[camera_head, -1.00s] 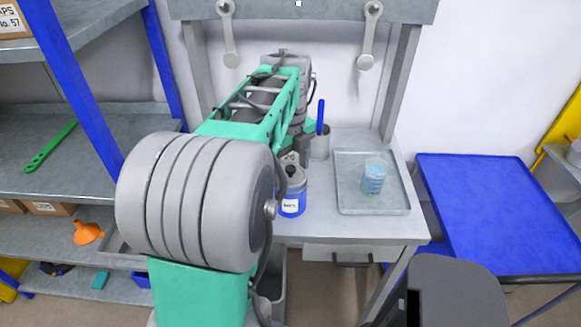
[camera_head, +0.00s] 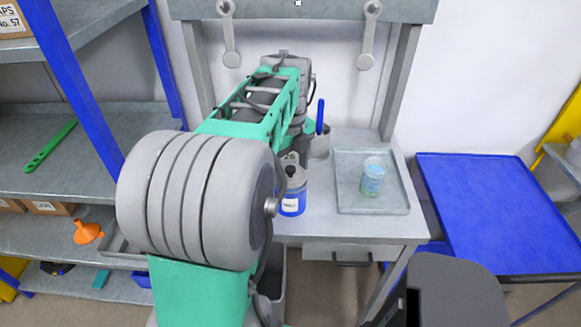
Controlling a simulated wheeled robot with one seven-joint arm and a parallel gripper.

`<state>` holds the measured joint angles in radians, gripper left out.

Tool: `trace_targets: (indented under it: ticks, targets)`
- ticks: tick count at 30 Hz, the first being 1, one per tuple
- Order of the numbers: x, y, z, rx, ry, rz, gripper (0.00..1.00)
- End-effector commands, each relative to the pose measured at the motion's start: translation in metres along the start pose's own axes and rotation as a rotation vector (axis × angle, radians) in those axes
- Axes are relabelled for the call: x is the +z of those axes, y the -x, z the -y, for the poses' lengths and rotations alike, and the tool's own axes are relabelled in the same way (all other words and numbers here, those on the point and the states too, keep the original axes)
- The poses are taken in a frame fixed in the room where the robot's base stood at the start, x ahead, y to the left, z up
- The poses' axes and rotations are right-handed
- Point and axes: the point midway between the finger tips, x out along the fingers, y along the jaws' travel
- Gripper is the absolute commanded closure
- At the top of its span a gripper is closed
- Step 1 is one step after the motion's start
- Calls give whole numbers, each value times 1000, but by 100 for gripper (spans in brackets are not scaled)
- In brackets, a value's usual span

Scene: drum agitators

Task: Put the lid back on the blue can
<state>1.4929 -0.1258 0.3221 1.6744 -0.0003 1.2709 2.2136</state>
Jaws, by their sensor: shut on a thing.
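The blue can (camera_head: 292,205) with a white label stands on the grey bench, left of the tray. Its pale upper part shows, with a dark knob of the lid (camera_head: 290,170) at its top. My gripper (camera_head: 290,159) is small in the picture, just above the can, and partly hidden by my own arm. It is shut on the lid. I cannot tell whether the lid is fully seated on the can or just above it.
A grey tray (camera_head: 345,205) with a glass jar of blue-green liquid (camera_head: 371,180) stands right of the can. A grey cup (camera_head: 320,147) holding a blue-handled tool is behind it. A blue table (camera_head: 490,210) is at right. Shelves are at left.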

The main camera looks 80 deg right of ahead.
Motion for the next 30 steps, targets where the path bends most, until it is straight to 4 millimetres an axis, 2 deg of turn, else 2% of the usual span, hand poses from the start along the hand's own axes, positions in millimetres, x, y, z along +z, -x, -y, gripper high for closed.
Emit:
trace_targets:
  ticks: [26, 27, 30]
  targets:
    - [0, -1, 0, 0, 0, 0, 66]
    - [0, -1, 0, 0, 0, 0, 26]
    - [0, -1, 0, 0, 0, 0, 18]
